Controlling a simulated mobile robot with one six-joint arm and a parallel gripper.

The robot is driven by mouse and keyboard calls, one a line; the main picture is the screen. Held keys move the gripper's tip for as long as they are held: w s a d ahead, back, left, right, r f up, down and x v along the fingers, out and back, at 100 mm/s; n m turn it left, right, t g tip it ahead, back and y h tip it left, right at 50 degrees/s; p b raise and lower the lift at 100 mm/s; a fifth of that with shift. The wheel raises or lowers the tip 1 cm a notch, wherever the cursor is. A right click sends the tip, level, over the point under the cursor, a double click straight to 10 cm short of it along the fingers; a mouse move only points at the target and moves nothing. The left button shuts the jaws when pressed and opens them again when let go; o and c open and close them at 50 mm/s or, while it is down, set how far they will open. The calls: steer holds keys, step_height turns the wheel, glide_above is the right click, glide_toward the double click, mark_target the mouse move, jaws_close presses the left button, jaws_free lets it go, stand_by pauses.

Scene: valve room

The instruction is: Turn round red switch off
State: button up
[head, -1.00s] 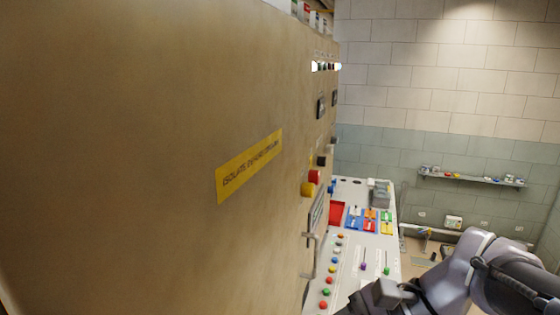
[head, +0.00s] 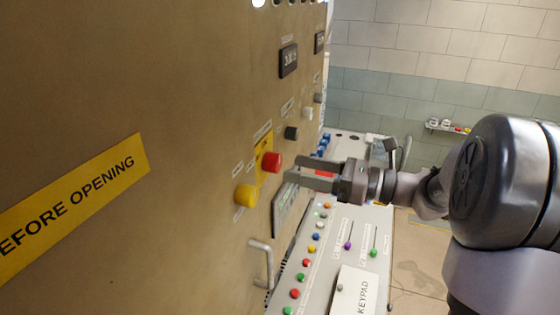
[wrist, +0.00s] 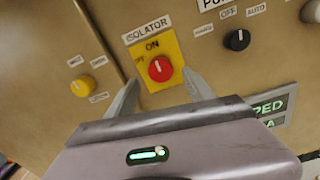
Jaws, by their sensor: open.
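The round red switch (head: 271,162) sits on a yellow plate on the tan cabinet front. In the wrist view the red switch (wrist: 160,68) has a pale pointer mark, with "ISOLATOR" above and "ON" on the plate; another small word at the plate's left is hard to read. My gripper (head: 294,177) is open and points at the cabinet near the switch. In the wrist view my gripper's fingers (wrist: 162,88) stand apart on either side of the yellow plate, with the red switch between and slightly beyond them. Nothing is held.
A yellow knob (head: 245,195) is left of the switch and a black knob (head: 291,133) right of it. A metal handle (head: 262,262) juts from the cabinet below. A sloped console (head: 318,270) with colored buttons lies beneath my arm.

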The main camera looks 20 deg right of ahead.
mark_target(279, 164)
steer(key=x, duration=0.5)
jaws_close()
